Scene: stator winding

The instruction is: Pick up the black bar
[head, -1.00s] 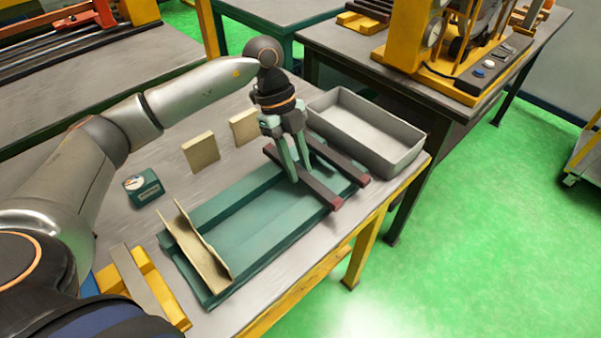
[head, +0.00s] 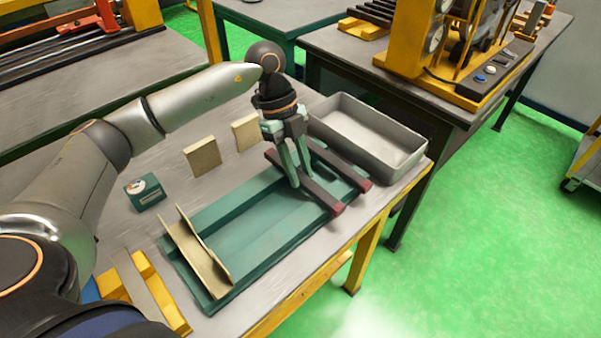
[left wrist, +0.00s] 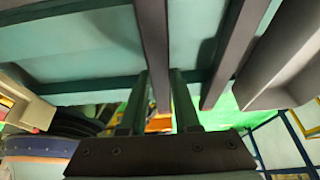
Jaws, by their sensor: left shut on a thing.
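Two black bars with dark red ends lie side by side across the right end of a green tray (head: 235,220). My left gripper (head: 300,182) points down and is shut on the nearer black bar (head: 322,196). In the left wrist view this bar (left wrist: 154,50) runs between the two fingers (left wrist: 157,105). The other black bar (head: 350,172) lies just to the right, apart from the fingers; it also shows in the left wrist view (left wrist: 233,50). I cannot tell whether the held bar is clear of the tray. My right gripper is not in view.
A grey open bin (head: 400,158) stands close behind the bars. A bent tan sheet (head: 198,252) lies across the tray's left end. Two tan blocks (head: 203,157) and a green gauge box (head: 145,192) stand behind the tray. The table's front edge is near the bars' red ends.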

